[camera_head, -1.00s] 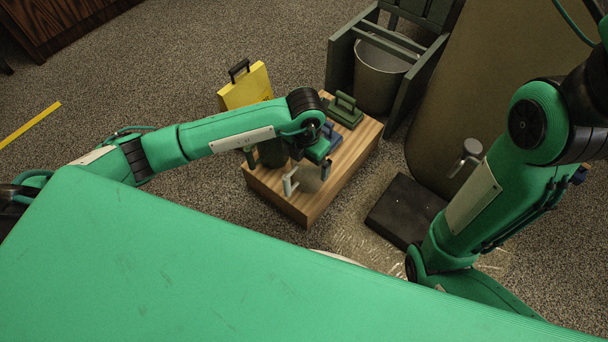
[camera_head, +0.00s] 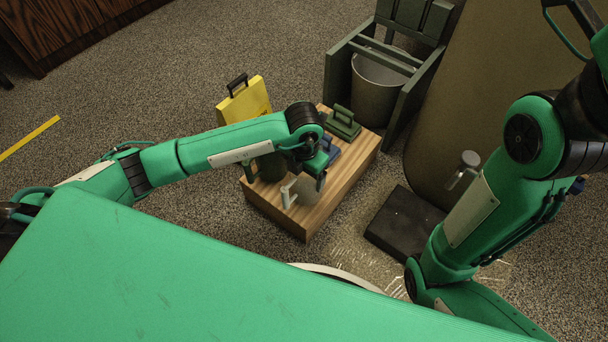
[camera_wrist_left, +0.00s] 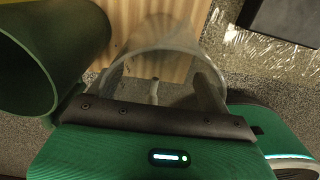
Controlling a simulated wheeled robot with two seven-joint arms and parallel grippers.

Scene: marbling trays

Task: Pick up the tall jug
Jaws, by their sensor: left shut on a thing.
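Two jugs show near my left gripper (camera_head: 320,182) on a wooden block. One is a clear greyish jug (camera_head: 307,190) with a white handle (camera_head: 289,193). The other is a dark green jug (camera_head: 270,167), partly hidden by my left forearm. In the left wrist view, the clear jug (camera_wrist_left: 165,45) is between my fingers and the gripper is shut on it. The dark green jug (camera_wrist_left: 50,50) stands close beside it on the left, apart from the fingers. I cannot tell which jug is taller, or whether the clear jug is off the block. My right gripper is out of view.
The wooden block (camera_head: 325,212) also bears a green-handled item (camera_head: 343,124) and a blue one (camera_head: 330,148). A yellow item (camera_head: 245,100) stands behind it. A grey bucket in a wooden frame (camera_head: 340,78) is behind right. A black slab (camera_head: 402,220) lies right.

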